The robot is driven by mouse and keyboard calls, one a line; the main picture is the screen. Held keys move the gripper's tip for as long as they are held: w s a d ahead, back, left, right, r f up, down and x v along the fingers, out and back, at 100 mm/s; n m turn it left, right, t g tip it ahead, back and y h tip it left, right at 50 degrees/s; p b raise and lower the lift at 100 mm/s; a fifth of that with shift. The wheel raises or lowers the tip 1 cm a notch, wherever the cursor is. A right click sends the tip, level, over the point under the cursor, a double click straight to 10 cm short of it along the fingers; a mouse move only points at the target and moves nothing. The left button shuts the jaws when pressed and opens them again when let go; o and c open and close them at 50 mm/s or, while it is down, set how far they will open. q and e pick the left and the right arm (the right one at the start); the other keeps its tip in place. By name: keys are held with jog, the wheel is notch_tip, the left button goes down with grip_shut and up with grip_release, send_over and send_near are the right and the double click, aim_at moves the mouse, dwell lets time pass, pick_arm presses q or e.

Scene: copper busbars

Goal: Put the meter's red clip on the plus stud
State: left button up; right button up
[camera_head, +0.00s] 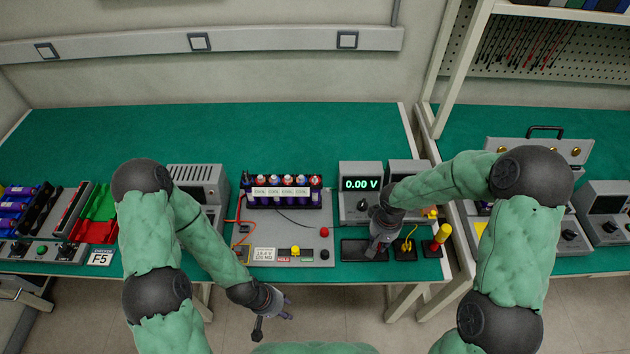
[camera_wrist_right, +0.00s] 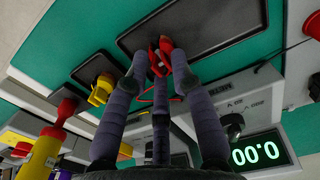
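The meter (camera_head: 360,190) stands right of centre and reads 0.00 V. Its red clip (camera_wrist_right: 163,48) is between the fingertips of my right gripper (camera_wrist_right: 160,62), which look closed in on its sides. In the head view my right gripper (camera_head: 380,247) is low over a dark tray and hides the clip. A red round stud (camera_head: 323,231), which looks like the plus stud, stands on the grey battery fixture (camera_head: 312,248), left of that gripper; a dark stud (camera_head: 325,254) is below it. My left gripper (camera_head: 270,308) is open and empty in front of the bench edge.
The dark tray (camera_head: 352,249) lies under my right gripper. A battery pack (camera_head: 283,191) and loose wires are on the fixture. The green bench behind (camera_head: 290,130) is clear.

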aim_at(379, 244)
grip_shut()
jog(key=shift+r, duration=0.2)
jog(key=shift+r+p, duration=1.3)
jog(key=shift+r, duration=0.6)
